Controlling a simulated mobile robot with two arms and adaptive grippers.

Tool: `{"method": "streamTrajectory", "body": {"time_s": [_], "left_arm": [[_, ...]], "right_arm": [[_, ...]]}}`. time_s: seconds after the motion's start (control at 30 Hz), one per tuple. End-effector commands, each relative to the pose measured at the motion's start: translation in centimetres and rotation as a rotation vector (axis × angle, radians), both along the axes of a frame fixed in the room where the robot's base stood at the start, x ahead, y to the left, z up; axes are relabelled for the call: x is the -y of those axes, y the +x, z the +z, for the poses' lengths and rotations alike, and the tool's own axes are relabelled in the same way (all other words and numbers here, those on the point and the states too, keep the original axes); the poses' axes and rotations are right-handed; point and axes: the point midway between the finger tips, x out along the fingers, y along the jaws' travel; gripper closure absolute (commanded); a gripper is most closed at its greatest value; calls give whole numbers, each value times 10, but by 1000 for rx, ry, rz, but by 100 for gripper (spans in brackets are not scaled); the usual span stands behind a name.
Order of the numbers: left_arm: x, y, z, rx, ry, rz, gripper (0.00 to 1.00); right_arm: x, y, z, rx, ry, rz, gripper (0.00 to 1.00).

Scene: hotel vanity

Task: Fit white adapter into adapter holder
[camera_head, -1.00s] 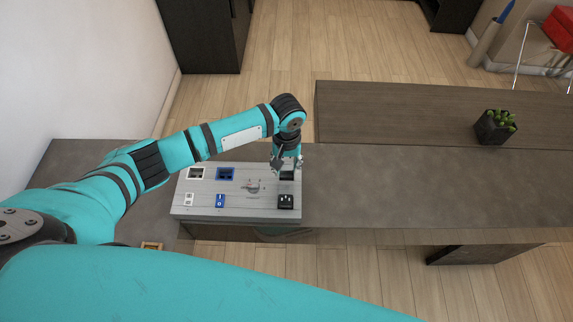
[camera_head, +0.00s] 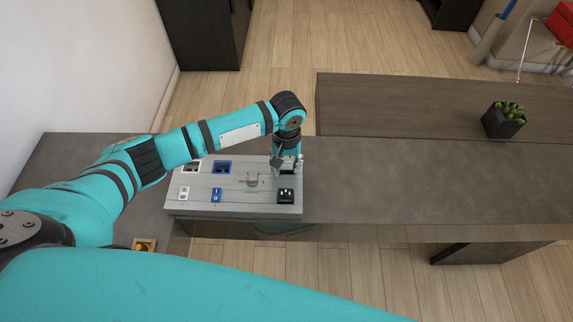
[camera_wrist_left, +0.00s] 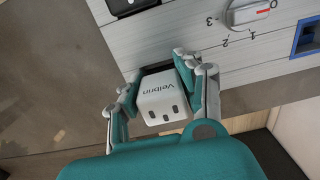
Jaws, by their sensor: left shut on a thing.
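The white adapter (camera_wrist_left: 160,100) has dark lettering and several dark slots on its near face. My left gripper (camera_wrist_left: 168,92) is shut on it, one finger at each side. In the head view my left gripper (camera_head: 286,166) is low at the far right part of the grey panel, and the adapter cannot be made out there. In the wrist view a dark edge (camera_wrist_left: 156,69) shows just behind the adapter, perhaps the adapter holder; most of it is hidden. I cannot tell how far the adapter is in it. My right gripper is out of view.
The grey panel (camera_head: 234,201) carries a black socket (camera_head: 286,195), a rotary knob (camera_head: 252,182), a blue-framed socket (camera_head: 221,168) and a blue switch (camera_head: 216,195). A potted plant (camera_head: 503,120) stands far right. The counter (camera_head: 400,190) right of the panel is clear.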

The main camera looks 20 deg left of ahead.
Motion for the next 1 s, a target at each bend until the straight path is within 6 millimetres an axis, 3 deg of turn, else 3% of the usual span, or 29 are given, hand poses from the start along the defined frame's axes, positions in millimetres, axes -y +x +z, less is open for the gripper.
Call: {"method": "streamTrajectory", "body": {"time_s": [0.57,0.6,1.0], "left_arm": [[1,-4,-36,-9,1,1,95],[1,-4,-37,-9,1,1,99],[1,-4,-42,-9,0,0,100]], "right_arm": [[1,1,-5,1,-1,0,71],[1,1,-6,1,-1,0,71],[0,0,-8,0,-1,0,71]]}}
